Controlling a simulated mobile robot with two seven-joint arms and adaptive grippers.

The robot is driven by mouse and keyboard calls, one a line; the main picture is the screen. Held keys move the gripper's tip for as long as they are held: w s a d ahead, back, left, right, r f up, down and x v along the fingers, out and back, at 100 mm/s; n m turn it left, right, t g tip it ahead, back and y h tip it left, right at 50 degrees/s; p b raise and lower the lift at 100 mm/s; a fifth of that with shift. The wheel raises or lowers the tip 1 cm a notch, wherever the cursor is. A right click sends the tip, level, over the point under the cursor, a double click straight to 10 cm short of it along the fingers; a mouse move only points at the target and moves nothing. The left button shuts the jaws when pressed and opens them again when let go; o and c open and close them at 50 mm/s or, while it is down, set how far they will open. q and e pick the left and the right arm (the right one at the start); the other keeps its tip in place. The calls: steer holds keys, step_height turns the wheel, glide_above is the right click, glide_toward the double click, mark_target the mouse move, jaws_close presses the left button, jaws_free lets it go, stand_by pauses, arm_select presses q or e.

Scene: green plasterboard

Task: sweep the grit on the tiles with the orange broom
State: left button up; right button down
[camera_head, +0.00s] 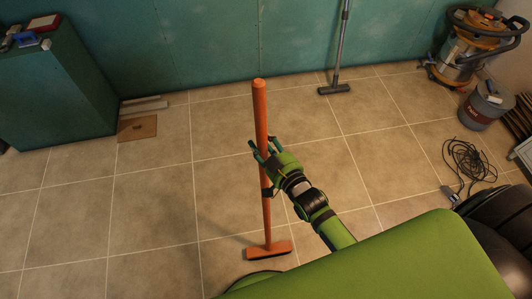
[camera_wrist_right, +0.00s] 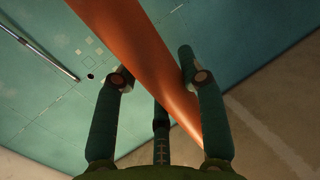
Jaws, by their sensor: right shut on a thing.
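The orange broom (camera_head: 260,108) stands nearly upright in the middle of the head view, its head (camera_head: 268,250) low at the tile floor (camera_head: 150,215). My right gripper (camera_head: 264,160) is shut on the broom's handle about halfway up. No separate grit can be made out on the tiles. My left gripper is not in view.
A vacuum cleaner (camera_head: 463,48), a grey bucket (camera_head: 486,106) and a coiled black cable (camera_head: 468,160) are at the right. A floor nozzle (camera_head: 334,90) rests by the back wall. A green cabinet (camera_head: 70,95) stands left, with flat boards (camera_head: 137,127) beside it. Tiles left of the broom are clear.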

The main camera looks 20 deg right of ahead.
steer(key=w+d+b, duration=0.2)
steer(key=w+b, duration=0.6)
steer(key=w, duration=1.1)
steer(key=shift+w+d+r+b, duration=0.15)
steer(key=shift+w+r+b, duration=0.05)
steer(key=shift+w+b, duration=0.15)
steer(key=shift+r, duration=0.1)
step_height(320, 180, up, 5)
steer(key=p, duration=0.4)
steer(key=shift+p, duration=0.4)
steer(key=shift+f, duration=0.2)
